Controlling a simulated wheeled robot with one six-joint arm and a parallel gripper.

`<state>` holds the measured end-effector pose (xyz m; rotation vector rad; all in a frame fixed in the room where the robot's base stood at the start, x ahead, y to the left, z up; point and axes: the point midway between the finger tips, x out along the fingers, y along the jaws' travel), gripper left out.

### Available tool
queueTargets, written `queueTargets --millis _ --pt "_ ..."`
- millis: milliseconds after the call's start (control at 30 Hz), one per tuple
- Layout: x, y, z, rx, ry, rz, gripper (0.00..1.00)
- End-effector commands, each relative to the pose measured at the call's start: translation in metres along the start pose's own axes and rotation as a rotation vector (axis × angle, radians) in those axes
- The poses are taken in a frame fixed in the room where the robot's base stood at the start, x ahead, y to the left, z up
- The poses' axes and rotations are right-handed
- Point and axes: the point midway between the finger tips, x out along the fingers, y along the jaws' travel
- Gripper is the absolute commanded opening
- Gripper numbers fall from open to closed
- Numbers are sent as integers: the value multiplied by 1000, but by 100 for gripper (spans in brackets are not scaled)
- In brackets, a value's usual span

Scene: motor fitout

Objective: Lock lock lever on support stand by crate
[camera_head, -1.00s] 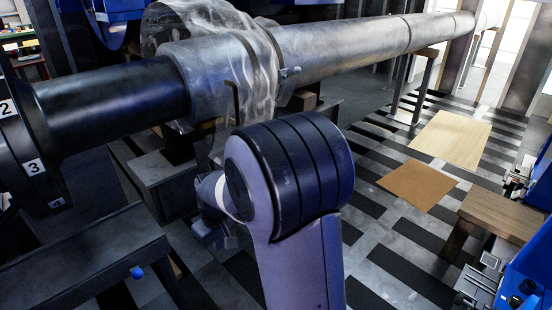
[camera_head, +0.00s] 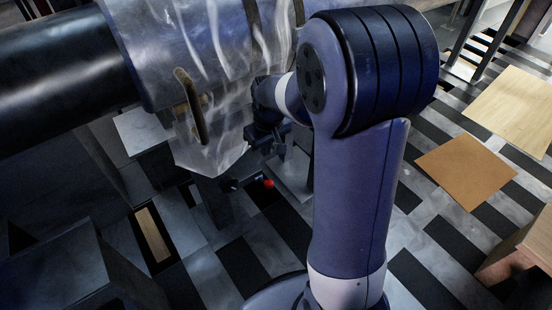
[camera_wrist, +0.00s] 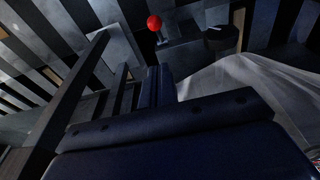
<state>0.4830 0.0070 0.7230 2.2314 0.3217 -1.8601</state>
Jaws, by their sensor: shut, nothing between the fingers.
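A red ball knob (camera_head: 268,183), which looks like the end of the lock lever, shows just below my gripper in the head view. In the wrist view the red knob (camera_wrist: 154,22) sits near the top on a short thin stem, beside a dark block (camera_wrist: 190,52). My gripper (camera_head: 281,152) points down, small and dark, close above and slightly right of the knob in the picture. In the wrist view its fingers (camera_wrist: 156,84) are together and empty, with the knob beyond them. I see no contact with the knob. The stand's body is partly hidden by my arm.
A large pipe wrapped in clear plastic film (camera_head: 200,60) crosses above, and loose film (camera_head: 210,145) hangs close to my gripper. The film (camera_wrist: 245,90) also fills the right of the wrist view. Brown boards (camera_head: 465,170) lie on the striped floor at right.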

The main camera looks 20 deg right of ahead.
Motion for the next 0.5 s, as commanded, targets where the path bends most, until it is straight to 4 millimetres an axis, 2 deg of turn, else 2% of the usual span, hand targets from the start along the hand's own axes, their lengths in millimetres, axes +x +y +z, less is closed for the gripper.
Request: queueTargets --millis 367,500 --pt "0 0 0 0 0 0 0" --pt "6 0 0 0 -2 -1 0"
